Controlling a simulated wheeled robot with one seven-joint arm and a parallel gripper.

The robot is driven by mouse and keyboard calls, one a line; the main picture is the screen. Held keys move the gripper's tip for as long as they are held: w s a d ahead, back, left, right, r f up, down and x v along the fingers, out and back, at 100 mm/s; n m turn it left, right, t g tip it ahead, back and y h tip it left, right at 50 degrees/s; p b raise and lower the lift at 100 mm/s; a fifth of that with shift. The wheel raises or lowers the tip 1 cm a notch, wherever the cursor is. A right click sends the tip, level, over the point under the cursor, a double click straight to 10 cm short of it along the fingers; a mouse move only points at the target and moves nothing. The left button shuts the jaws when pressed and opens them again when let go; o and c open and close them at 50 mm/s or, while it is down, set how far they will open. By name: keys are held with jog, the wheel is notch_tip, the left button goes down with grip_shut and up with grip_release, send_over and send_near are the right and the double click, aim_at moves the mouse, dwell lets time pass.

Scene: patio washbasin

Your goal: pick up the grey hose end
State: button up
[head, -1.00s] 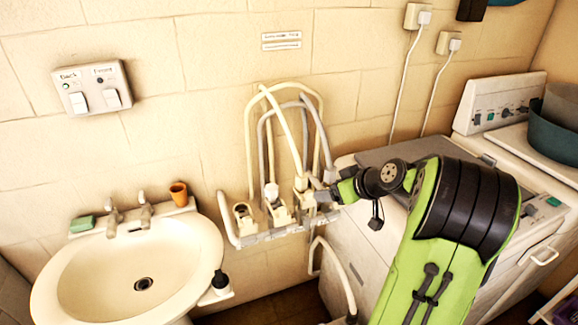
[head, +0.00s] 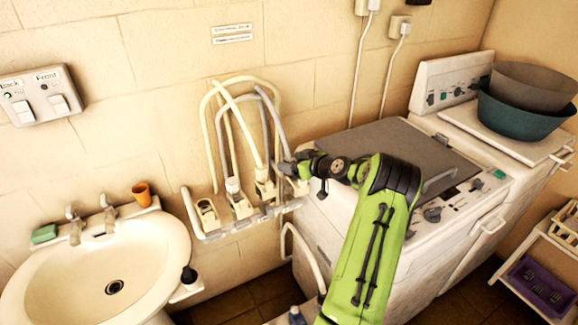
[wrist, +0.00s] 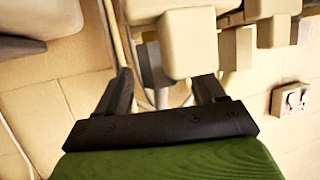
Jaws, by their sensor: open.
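The grey hose (head: 266,112) arches beside cream hoses (head: 236,105) over a wall-mounted pipe rack with taps (head: 240,207). Its right side comes down close to my gripper (head: 290,168), which is at the right end of the rack. The lower tip is partly hidden there, so I cannot tell whether they touch. In the wrist view my gripper (wrist: 165,92) is open, its dark fingers apart. A cream block (wrist: 188,50) and a darker grey piece (wrist: 152,65) show beyond and between the fingertips; I cannot tell which is the hose end.
A white washing machine (head: 330,235) stands close under my arm at right, with bowls (head: 525,105) on a neighbouring top. A washbasin (head: 150,250) with an orange cup (head: 142,190) is at left. A cream hose (head: 308,250) hangs below the rack.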

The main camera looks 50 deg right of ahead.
aim_at(286, 159)
jog(key=x, duration=0.4)
jog(key=shift+r, duration=0.15)
jog(key=shift+s, duration=0.1)
jog(key=shift+c, duration=1.1)
jog(key=c, duration=0.9)
jog(key=shift+r, duration=0.15)
